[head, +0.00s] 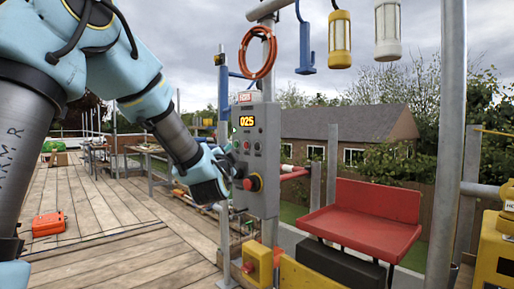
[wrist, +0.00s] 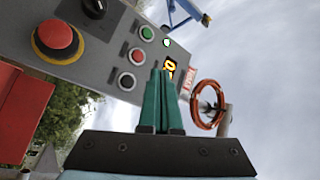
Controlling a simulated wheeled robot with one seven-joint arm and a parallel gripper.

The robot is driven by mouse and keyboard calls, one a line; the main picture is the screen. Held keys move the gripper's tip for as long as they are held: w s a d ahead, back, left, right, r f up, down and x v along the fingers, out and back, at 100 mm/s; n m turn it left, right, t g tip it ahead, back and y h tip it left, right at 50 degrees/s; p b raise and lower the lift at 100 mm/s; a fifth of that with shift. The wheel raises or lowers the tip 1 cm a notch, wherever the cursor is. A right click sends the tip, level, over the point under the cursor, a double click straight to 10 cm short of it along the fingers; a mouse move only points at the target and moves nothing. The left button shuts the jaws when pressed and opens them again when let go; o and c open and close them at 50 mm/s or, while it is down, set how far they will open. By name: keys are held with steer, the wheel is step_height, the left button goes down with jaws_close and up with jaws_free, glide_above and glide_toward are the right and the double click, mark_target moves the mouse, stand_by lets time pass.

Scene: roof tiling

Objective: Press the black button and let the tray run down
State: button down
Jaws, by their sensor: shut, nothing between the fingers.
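The grey control box (head: 256,150) hangs on a post in the middle of the head view, its display lit "025". Whether the fingertips touch the panel, I cannot tell. In the head view my wrist is at the box's left side. The red tray (head: 362,216) stands right of the box.
A coiled orange hose (head: 257,52) hangs above the box. A yellow block (head: 258,262) is below it. An orange case (head: 48,224) lies on the open plank deck (head: 100,215).

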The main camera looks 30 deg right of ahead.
mark_target(257, 147)
steer(key=shift+w+d+p, duration=0.2)
steer(key=shift+w+d, duration=0.05)
steer(key=shift+d, duration=1.05)
steer(key=shift+w+d+p, duration=0.25)
steer(key=shift+w+d, duration=0.05)
steer(key=shift+d, duration=1)
steer(key=shift+w+d+p, duration=0.2)
steer(key=shift+w+d, duration=0.05)
steer(key=shift+d, duration=1.05)
steer(key=shift+d, duration=0.1)
steer(key=shift+d, duration=0.3)
